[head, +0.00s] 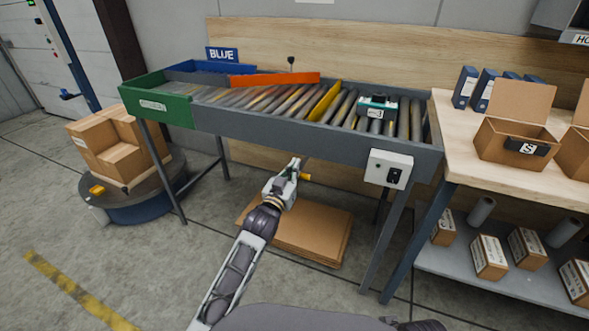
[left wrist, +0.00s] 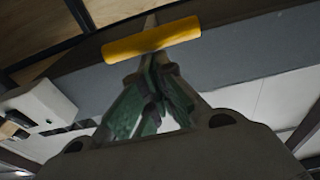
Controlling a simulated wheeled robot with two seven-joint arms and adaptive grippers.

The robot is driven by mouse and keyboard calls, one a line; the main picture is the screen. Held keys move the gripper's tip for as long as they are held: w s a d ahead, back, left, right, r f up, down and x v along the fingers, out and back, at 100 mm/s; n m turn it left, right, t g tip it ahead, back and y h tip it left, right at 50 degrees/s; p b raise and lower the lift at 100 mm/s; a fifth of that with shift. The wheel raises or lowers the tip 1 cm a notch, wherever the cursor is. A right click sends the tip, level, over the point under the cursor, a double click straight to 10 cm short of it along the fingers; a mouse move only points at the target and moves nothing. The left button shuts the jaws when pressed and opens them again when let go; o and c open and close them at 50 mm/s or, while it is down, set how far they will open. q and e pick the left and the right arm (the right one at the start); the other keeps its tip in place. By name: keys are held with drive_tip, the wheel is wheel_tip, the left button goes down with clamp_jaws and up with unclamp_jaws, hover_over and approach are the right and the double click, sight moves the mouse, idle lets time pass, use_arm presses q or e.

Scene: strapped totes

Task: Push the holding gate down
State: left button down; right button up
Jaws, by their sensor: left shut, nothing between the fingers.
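The holding gate is the yellow plate (head: 324,102) standing raised across the conveyor rollers. A strapped tote (head: 377,106), dark with a green top and a white label, sits on the rollers to its right. A yellow bar handle (head: 305,177) shows below the conveyor's front side, just right of my left gripper (head: 296,164). My left gripper is shut and empty. In the left wrist view the yellow handle (left wrist: 152,40) lies across, just beyond the fingertips (left wrist: 149,62); I cannot tell whether they touch. My right gripper is not in view.
The conveyor frame (head: 270,138) runs above my left gripper, with a switch box (head: 389,170) on its front. An orange bar (head: 275,79) lies over the rollers; green (head: 158,106) and blue outlets are at the left. Flat cardboard (head: 313,235) lies below. A workbench (head: 455,135) stands right.

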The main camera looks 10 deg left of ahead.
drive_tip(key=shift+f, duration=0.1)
use_arm(q)
wheel_tip(320, 180, down, 7)
drive_tip(key=shift+r, duration=0.15)
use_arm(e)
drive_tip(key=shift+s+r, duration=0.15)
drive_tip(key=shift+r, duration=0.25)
use_arm(q)
drive_tip(key=shift+r, duration=0.1)
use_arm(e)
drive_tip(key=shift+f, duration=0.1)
